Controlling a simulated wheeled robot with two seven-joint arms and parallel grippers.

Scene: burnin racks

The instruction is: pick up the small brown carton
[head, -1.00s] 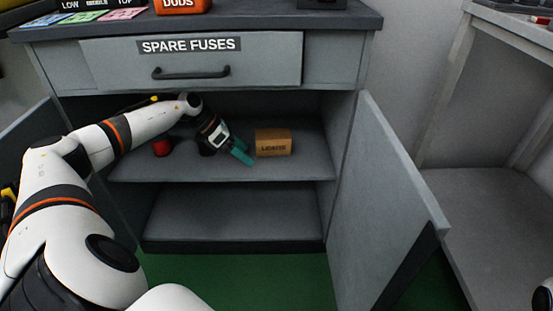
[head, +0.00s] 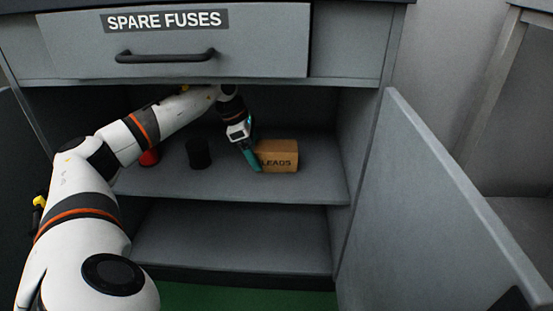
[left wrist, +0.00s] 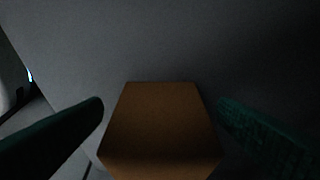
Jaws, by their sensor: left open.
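In the left wrist view the carton (left wrist: 160,130) lies between the two green fingers of my left gripper (left wrist: 160,122), which are open with a gap on each side. The right gripper is not in view.
A black cylinder (head: 198,153) and a red object (head: 149,157) stand on the upper shelf (head: 225,185) left of the carton. The "SPARE FUSES" drawer (head: 260,45) is shut above. The right door (head: 430,200) stands open. The lower shelf (head: 235,238) is empty.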

